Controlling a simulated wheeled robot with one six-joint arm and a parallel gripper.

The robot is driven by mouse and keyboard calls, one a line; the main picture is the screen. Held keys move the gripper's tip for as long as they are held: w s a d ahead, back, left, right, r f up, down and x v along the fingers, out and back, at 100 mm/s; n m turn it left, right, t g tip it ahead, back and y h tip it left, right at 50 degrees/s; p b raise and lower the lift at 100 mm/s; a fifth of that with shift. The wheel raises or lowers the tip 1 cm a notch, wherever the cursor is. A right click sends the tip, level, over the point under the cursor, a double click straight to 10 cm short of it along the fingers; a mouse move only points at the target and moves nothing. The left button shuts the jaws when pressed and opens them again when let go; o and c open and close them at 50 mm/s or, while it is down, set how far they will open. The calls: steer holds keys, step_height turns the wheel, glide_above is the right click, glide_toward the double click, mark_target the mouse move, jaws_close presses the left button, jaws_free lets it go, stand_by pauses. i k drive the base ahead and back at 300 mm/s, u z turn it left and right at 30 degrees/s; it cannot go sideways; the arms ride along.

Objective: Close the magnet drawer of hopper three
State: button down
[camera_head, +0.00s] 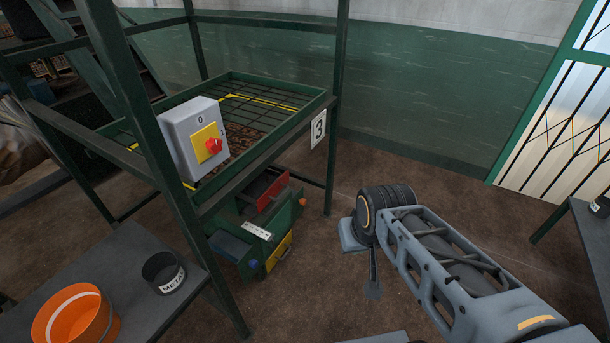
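Hopper three is a green frame with a mesh-topped bin (250,149) at centre left, marked by a white "3" sign (318,128). Below it hangs a green housing (247,262) with a small white label (257,231), too small to read. A dark, open-topped part with a red front panel (273,196) shows there, and a yellow panel (281,251) lower down. Which of these is the magnet drawer I cannot tell for certain. My arm is to the right, apart from the housing. A thin dark piece at its end, seemingly my gripper (373,288), hangs over the floor; its fingers cannot be made out.
A grey switch box (190,139) with a red knob is on the frame. Green posts (148,120) stand between me and the housing's left side. A dark table (133,262) at lower left holds an orange bucket (76,315) and a dark "METAL" cup (163,273). Floor right of the hopper is clear.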

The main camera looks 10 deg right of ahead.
mark_target(258, 193)
steer(key=z, duration=0.3)
steer(key=i, duration=0.75)
steer(key=u, duration=0.7)
steer(key=i, duration=0.45)
steer(key=u, duration=0.5)
